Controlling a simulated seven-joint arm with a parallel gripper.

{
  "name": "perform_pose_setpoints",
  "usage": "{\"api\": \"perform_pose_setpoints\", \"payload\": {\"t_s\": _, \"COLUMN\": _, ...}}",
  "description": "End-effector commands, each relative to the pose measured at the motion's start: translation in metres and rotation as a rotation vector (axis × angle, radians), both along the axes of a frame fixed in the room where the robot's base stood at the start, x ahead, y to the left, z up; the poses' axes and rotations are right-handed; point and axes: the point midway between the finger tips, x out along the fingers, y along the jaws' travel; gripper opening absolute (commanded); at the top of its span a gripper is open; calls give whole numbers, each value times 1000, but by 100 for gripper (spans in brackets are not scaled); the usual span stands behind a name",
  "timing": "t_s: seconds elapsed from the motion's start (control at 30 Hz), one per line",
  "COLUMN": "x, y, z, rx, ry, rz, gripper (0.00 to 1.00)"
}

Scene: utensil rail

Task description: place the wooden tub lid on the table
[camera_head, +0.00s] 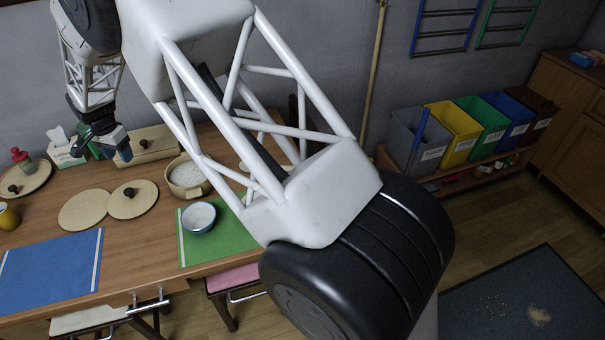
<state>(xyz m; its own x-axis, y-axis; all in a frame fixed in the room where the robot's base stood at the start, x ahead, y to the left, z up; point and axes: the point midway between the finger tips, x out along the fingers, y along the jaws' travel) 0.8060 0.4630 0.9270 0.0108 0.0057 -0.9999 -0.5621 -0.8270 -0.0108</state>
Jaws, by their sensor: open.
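A round wooden lid (132,207) with a dark knob lies at the left-middle of the wooden table (140,245), its left edge meeting or overlapping a flat round wooden board (80,211). An open wooden tub (189,189) with white grainy contents stands just right of the lid. My gripper (102,150) is open and appears empty, with its fingers pointing down in the picture above the lid. It looks clear of the lid, but its height over the table is hard to judge.
A rectangular wooden box (155,154) with a knobbed lid and a tissue box (66,157) stand behind. A round wooden piece (35,178) with a knob and a red bottle (20,157) are far left. A bowl (199,217) sits on a green mat (228,242); a blue mat (50,272) lies front left.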

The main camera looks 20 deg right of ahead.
Motion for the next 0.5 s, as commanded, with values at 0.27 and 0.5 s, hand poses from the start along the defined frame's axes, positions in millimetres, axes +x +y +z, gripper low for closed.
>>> {"api": "perform_pose_setpoints", "payload": {"t_s": 0.27, "x": -24, "y": -78, "z": 69, "rx": 9, "ry": -27, "rz": 61, "gripper": 59}}
{"api": "perform_pose_setpoints", "payload": {"t_s": 0.5, "x": -57, "y": -145, "z": 121, "rx": 13, "ry": -50, "rz": 124, "gripper": 59}}
